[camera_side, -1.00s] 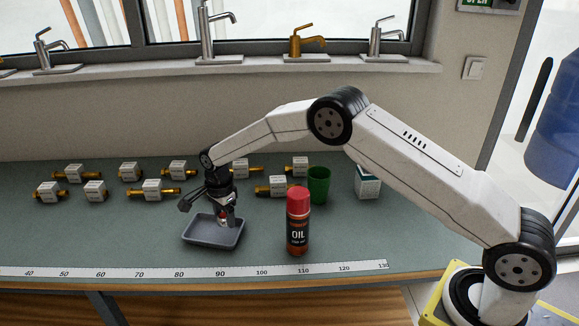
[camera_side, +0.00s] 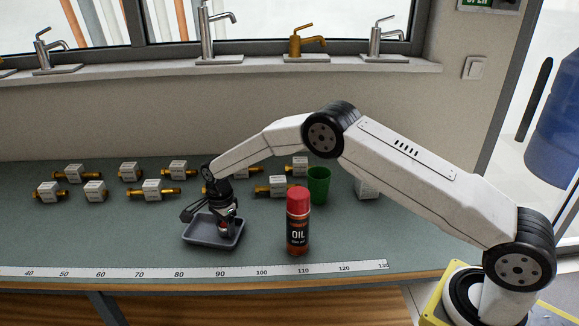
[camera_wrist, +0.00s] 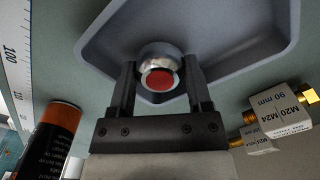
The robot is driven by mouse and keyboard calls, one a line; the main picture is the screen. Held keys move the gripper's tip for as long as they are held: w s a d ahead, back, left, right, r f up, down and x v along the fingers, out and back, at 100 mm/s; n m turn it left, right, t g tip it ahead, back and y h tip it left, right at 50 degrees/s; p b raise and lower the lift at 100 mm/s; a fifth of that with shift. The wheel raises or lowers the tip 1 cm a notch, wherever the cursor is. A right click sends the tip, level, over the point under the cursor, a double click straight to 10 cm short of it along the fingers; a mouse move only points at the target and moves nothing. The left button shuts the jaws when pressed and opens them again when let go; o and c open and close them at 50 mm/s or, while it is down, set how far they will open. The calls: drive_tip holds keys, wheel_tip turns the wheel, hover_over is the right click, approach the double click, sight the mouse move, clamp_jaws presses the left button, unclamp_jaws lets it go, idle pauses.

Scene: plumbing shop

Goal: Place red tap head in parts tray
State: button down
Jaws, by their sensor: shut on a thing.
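The red tap head (camera_wrist: 160,78) is a chrome round piece with a red face, held between the two fingers in the wrist view. My gripper (camera_wrist: 160,88) is shut on it. In the side view my gripper (camera_side: 224,230) is low over the right part of the grey parts tray (camera_side: 204,241), with the tap head (camera_side: 223,225) between its fingers. The tray (camera_wrist: 110,50) fills the upper middle of the wrist view, beneath the tap head. I cannot tell whether the tap head touches the tray floor.
An oil can with a red cap (camera_side: 298,225) stands close to the tray's right. A green cup (camera_side: 319,186) and a white box (camera_side: 367,187) are farther right. Several labelled brass fittings (camera_side: 152,190) lie behind. A ruler (camera_side: 140,271) runs along the front edge.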

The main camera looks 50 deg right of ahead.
sight(225, 224)
drive_tip(key=shift+f, duration=0.1)
drive_tip(key=shift+c, duration=1.4)
unclamp_jaws()
wheel_tip(225, 224, up, 12)
